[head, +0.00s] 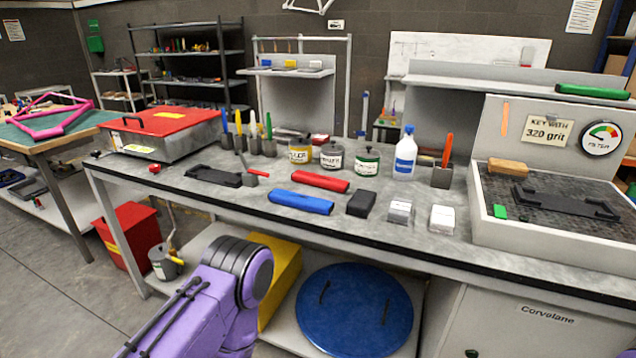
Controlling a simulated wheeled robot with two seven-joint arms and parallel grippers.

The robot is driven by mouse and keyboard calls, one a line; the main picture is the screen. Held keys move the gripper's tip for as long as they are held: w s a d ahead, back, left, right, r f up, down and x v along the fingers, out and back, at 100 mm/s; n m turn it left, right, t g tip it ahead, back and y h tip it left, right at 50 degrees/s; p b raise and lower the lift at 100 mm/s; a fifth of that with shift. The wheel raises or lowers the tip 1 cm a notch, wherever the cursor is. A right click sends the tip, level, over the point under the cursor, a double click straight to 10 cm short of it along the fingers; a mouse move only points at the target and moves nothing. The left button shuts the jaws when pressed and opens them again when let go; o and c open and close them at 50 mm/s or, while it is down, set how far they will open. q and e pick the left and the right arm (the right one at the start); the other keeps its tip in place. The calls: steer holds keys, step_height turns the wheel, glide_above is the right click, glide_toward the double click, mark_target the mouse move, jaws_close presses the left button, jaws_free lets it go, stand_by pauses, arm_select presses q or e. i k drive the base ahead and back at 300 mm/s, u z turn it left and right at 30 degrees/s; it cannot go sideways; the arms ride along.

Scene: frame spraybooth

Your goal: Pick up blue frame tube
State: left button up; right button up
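The blue frame tube (300,202) lies flat near the front edge of the grey workbench (390,222), left of its middle. It is fully in view and nothing touches it. A red tube (320,181) lies just behind it, roughly parallel. Part of my purple arm shows at the bottom, in front of the bench and below the blue tube. Neither of my grippers shows in this view.
Jars (333,156) and a white bottle (405,155) stand behind. The bench's front edge is clear.

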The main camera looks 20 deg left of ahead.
mark_target(311, 204)
steer(key=u, duration=0.2)
steer(key=k, duration=0.45)
steer(key=u, duration=1.25)
steer(key=i, duration=0.95)
steer(key=z, duration=0.35)
